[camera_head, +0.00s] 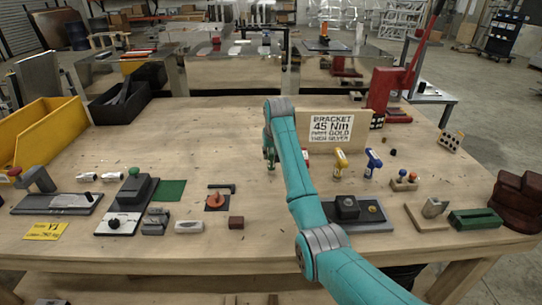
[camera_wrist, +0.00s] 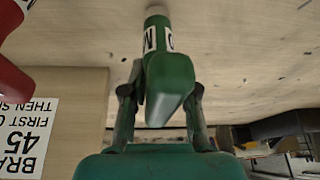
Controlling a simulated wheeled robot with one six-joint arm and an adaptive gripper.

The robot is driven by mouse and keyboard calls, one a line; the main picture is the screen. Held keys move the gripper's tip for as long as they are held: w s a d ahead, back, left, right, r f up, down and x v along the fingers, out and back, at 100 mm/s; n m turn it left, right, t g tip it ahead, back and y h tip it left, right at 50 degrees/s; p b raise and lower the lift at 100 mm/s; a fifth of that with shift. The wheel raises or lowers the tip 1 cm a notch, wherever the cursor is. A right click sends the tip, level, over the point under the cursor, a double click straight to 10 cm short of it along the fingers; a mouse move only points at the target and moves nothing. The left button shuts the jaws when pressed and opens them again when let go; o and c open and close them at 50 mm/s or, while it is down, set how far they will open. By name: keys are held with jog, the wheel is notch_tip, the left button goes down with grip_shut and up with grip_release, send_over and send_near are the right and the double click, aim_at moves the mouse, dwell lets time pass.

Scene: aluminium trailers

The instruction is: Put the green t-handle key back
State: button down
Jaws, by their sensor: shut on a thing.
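The green t-handle key (camera_wrist: 167,80) has a thick green handle with a white lettered band. In the wrist view it sits between the two fingers of my gripper (camera_wrist: 160,112), which is shut on it. The key's far end points at the wooden surface; I cannot tell whether it touches. In the head view my gripper (camera_head: 270,152) is left of the bracket sign and low over the bench, mostly hidden behind my arm. A yellow t-handle key (camera_head: 340,159) and a blue one (camera_head: 373,160) stand right of my arm. A red one (camera_wrist: 12,88) shows at the wrist view's left edge.
The bracket sign board (camera_head: 333,128) stands behind the keys. An orange dial part (camera_head: 216,201) and green mat (camera_head: 168,190) lie left.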

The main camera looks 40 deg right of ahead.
jog(key=shift+f, duration=0.4)
jog(key=shift+f, duration=0.15)
jog(key=c, duration=0.9)
grip_release()
jog(key=v, duration=1.2)
